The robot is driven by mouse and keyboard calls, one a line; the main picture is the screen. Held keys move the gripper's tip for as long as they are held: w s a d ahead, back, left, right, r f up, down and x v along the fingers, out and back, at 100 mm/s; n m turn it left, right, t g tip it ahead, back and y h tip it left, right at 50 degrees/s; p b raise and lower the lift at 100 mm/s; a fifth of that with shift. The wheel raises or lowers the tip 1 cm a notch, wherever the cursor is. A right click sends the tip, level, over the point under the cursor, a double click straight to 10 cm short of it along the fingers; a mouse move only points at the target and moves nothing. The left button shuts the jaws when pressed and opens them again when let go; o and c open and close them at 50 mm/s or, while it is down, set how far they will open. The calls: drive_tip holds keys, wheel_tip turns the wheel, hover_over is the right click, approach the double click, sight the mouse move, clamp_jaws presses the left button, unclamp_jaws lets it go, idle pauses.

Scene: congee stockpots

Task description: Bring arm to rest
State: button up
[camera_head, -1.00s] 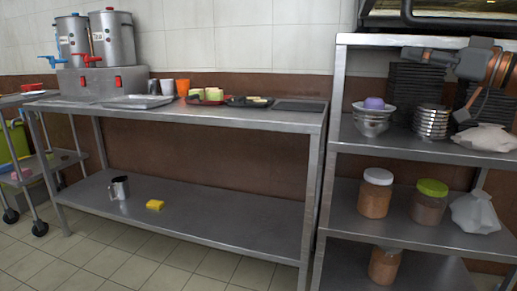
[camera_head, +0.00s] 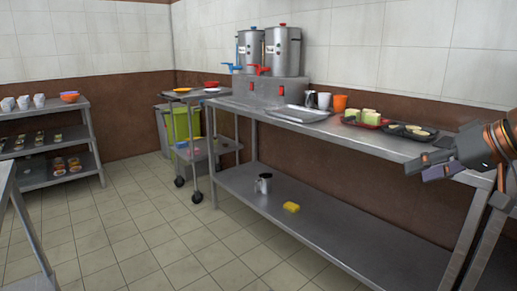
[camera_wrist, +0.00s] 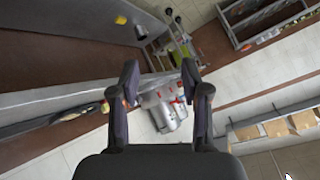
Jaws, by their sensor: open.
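My gripper (camera_head: 432,168) shows at the right edge of the head view, in front of the right end of the steel table (camera_head: 365,141). In the wrist view my gripper (camera_wrist: 164,88) has its two fingers spread apart with nothing between them. The wrist view is tilted, and the two stockpots (camera_wrist: 160,108) show beyond the fingers. In the head view the stockpots (camera_head: 267,48) stand on a grey stand at the table's back left.
The table top holds a tray (camera_head: 295,114), cups (camera_head: 340,103) and food trays (camera_head: 408,130). A metal mug (camera_head: 264,183) and yellow sponge (camera_head: 291,207) sit on its lower shelf. A trolley (camera_head: 196,95) and green bin (camera_head: 183,124) stand left. Tiled floor (camera_head: 140,220) is clear.

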drive_tip(key=s+a+r+n+g+h+p, duration=0.1)
drive_tip(key=s+a+g+p, duration=0.2)
drive_tip(key=s+a+p, duration=0.35)
drive_tip(key=s+a+r+n+g+h+p, duration=0.1)
drive_tip(key=s+a+r+g+p, duration=0.15)
drive_tip(key=a+p, duration=0.7)
drive_tip(key=s+d+m+g+h+p, duration=0.1)
drive_tip(key=s+m+g+h+p, duration=0.1)
drive_tip(key=s+p, duration=1.4)
drive_tip(key=s+g+h, duration=0.1)
drive_tip(key=g, duration=0.1)
drive_tip(key=shift+r+g, duration=0.25)
drive_tip(key=shift+g, duration=0.1)
drive_tip(key=shift+d, duration=0.1)
drive_tip(key=shift+c, duration=0.4)
drive_tip(key=shift+d, duration=0.15)
